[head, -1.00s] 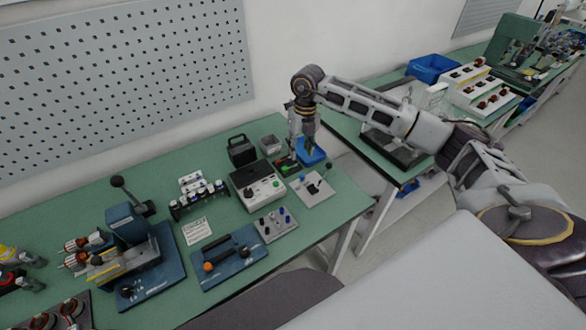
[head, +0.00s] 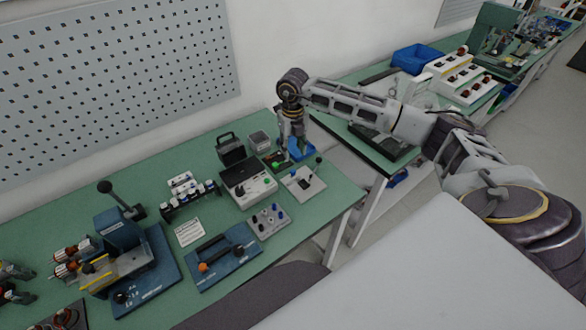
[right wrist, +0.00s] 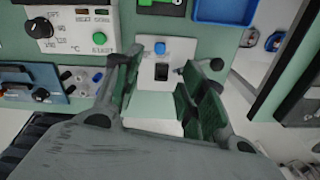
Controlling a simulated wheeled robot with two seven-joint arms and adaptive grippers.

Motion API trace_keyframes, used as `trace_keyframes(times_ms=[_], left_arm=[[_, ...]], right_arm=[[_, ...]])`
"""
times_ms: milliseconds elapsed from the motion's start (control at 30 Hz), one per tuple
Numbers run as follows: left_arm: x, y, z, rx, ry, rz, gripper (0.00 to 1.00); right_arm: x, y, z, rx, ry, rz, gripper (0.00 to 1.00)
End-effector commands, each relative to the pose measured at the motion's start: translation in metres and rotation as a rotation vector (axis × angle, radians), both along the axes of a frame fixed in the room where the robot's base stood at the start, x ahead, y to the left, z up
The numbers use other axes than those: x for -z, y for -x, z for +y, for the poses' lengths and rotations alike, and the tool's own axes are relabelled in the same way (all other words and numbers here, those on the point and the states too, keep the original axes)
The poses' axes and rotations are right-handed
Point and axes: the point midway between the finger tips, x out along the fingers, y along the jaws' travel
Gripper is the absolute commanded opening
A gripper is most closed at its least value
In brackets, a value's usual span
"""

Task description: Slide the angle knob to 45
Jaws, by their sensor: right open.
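No part is readably marked as the angle knob, so I cannot tell which one it is. Candidates are a black dial (right wrist: 40,28) on the white-topped instrument box (head: 248,186), an orange knob (head: 203,267) on a blue base, and a black knob (head: 121,297) on the blue fixture. My right gripper (head: 292,140) hangs over the back right of the bench. In the right wrist view its green-padded fingers (right wrist: 172,105) are apart and empty, near a white plate (head: 303,183) with a blue button (right wrist: 160,48) and black switch. My left gripper is not in view.
A blue bin (head: 301,150) sits behind the white plate. A gap separates this bench from another on the right.

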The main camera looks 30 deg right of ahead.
Motion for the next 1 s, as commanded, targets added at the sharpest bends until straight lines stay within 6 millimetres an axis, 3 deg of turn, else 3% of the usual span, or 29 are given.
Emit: trace_keyframes(times_ms=[700,1000], left_arm=[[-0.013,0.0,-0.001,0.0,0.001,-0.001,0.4],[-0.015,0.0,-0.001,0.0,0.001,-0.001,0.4]], right_arm=[[0.093,0.001,0.0,0.001,0.0,0.003,0.41],[0.109,0.0,0.0,0.001,0.0,0.0,0.41]])
